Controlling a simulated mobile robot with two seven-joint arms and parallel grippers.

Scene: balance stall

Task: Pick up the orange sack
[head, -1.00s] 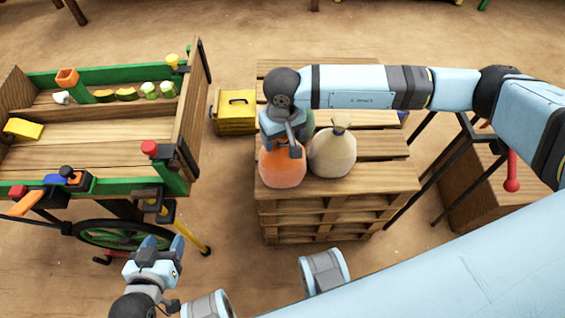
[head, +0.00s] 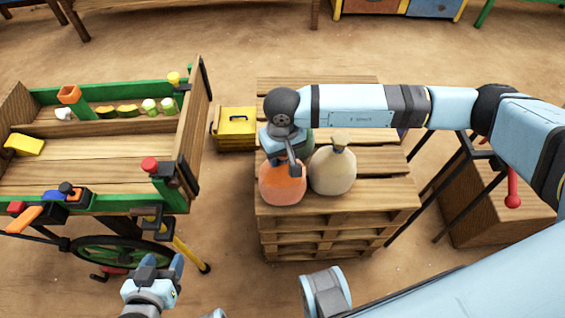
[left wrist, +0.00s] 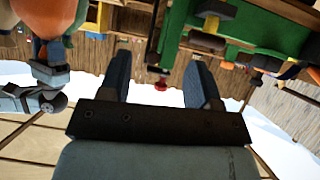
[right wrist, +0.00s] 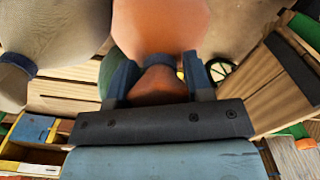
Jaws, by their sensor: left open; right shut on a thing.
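The orange sack (head: 283,186) is at the front left corner of the stacked wooden pallets (head: 385,196). My right gripper (head: 290,160) comes down from above and is shut on its tied neck. In the right wrist view the neck (right wrist: 160,86) is between the fingers and the round body (right wrist: 160,28) lies beyond them. I cannot tell whether its base touches the pallet. My left gripper (head: 163,264) is open and empty, low in the head view near the cart's wheel. Its two spread fingers (left wrist: 157,72) also show in the left wrist view.
A cream sack (head: 332,171) stands close to the right of the orange one. A green sack (head: 307,143) is partly hidden behind my right gripper. A yellow box (head: 236,127) is left of the pallets. A wooden cart (head: 90,178) with green rails fills the left.

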